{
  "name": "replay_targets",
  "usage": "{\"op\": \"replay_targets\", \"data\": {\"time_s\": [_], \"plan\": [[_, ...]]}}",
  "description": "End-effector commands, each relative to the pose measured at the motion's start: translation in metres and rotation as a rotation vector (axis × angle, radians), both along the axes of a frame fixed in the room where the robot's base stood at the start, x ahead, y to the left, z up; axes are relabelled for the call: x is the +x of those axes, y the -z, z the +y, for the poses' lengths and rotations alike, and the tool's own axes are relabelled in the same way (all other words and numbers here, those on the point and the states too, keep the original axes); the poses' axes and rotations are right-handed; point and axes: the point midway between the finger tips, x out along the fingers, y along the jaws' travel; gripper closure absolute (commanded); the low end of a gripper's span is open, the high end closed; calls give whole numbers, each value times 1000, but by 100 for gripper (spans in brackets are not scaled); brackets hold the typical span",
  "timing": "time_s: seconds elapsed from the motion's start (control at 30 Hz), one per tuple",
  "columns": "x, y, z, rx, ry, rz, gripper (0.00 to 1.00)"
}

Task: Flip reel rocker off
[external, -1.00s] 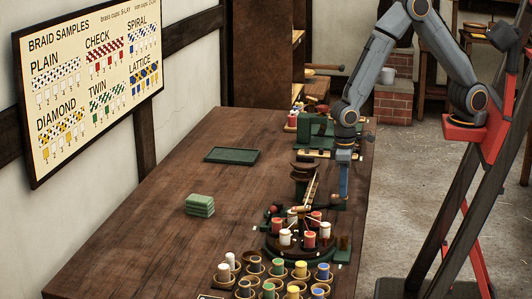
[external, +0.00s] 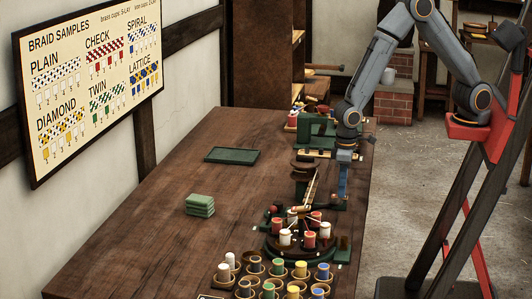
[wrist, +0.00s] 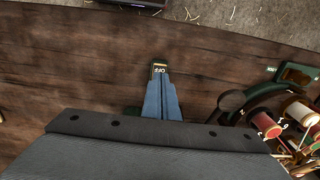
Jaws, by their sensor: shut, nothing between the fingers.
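The reel rocker (wrist: 159,66) shows in the wrist view as a small dark piece with a pale edge and the letters OFF, just beyond my fingertips. My gripper (wrist: 160,82) is shut and empty, its two blue fingers pressed together. The fingertips overlap the near part of the rocker in that view, so I cannot tell whether they touch it. In the external view my gripper (external: 343,196) points down near the right edge of the table, beside the reel stand (external: 304,178). The rocker is too small to make out there.
A braiding machine (external: 272,249) with red and white bobbins stands nearer the camera, with several cups of coloured bobbins in front. A green machine (external: 318,130) stands behind. A green tray (external: 232,155) and stacked green blocks (external: 200,205) lie left. The table's middle is clear.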

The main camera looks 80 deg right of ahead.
Motion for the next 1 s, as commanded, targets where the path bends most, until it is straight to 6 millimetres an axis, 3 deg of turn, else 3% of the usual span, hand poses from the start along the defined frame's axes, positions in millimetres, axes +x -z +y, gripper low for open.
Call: {"op": "replay_targets", "data": {"time_s": [0.17, 0.33, 0.63, 1.0], "plan": [[8, 6, -2, 3, 1, -8, 100], [5, -5, -1, 2, -2, -9, 100], [-17, -52, 2, 1, -9, -18, 100], [-16, -112, 2, 3, -6, -22, 100]]}}
